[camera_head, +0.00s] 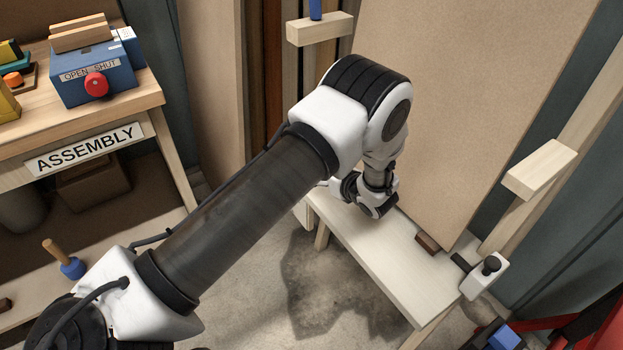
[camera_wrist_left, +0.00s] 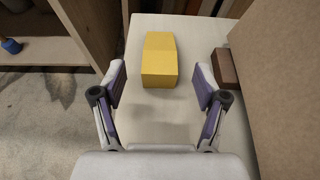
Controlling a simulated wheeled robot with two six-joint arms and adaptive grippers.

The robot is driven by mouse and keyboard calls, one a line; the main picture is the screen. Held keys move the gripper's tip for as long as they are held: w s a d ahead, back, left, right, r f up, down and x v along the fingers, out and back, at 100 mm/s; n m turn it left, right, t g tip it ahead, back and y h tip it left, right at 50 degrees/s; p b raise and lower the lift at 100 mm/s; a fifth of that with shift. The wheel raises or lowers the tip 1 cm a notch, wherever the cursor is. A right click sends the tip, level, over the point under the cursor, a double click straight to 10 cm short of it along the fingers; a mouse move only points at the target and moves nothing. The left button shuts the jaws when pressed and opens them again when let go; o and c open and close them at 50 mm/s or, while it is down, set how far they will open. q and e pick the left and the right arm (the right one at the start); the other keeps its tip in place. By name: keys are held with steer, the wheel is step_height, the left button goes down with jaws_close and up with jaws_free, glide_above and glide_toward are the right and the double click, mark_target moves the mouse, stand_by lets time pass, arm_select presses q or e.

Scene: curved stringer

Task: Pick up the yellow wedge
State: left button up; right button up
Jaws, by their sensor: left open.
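The yellow wedge (camera_wrist_left: 160,60) lies on a pale bench top (camera_wrist_left: 150,130) in the left wrist view, with its long side pointing away from me. My left gripper (camera_wrist_left: 160,78) is open, with one finger on each side of the wedge's near end and a visible gap to each. The fingers hold nothing. In the head view the left gripper (camera_head: 376,195) is over the far part of the white bench (camera_head: 400,265), and my arm hides the wedge there. My right gripper is not in view.
A brown block (camera_wrist_left: 225,68) is right of the wedge, against a tall tan panel (camera_wrist_left: 275,90). A clamp (camera_head: 485,275) sits at the bench's right end. A table (camera_head: 150,90) with a blue OPEN-SHUT box (camera_head: 92,75) stands at the left. The bench's near half is clear.

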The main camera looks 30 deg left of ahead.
arm_select(q)
steer(key=x, duration=0.6)
steer(key=shift+a+f, duration=0.1)
steer(key=shift+f, duration=0.1)
steer(key=c, duration=1.2)
steer(key=shift+r, duration=0.15)
steer(key=shift+c, duration=0.2)
